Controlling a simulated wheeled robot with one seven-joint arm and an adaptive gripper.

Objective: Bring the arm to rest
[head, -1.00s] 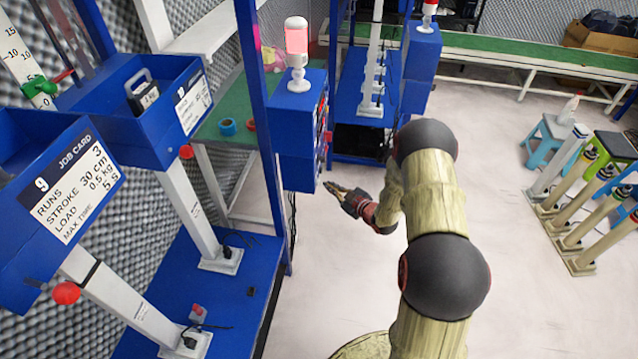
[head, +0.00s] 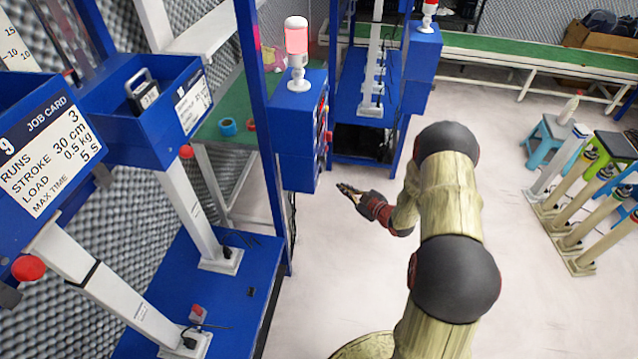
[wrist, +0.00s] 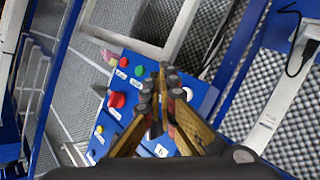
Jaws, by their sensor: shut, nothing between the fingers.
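My gripper (head: 347,190) is at the end of my arm in the head view, over the pale floor, a little right of the blue control box (head: 300,140). It is empty. In the wrist view my gripper (wrist: 160,80) points at the blue panel, and its two fingers are together with nothing between them. The gap between the gripper and the box cannot be judged exactly, but they look apart in the head view.
At left stand blue bins with a job card (head: 45,155) on a blue frame. The wrist view shows a red button (wrist: 116,99) on the panel. A stool (head: 550,140) and several tan posts stand at right. The floor (head: 320,270) beside my arm is clear.

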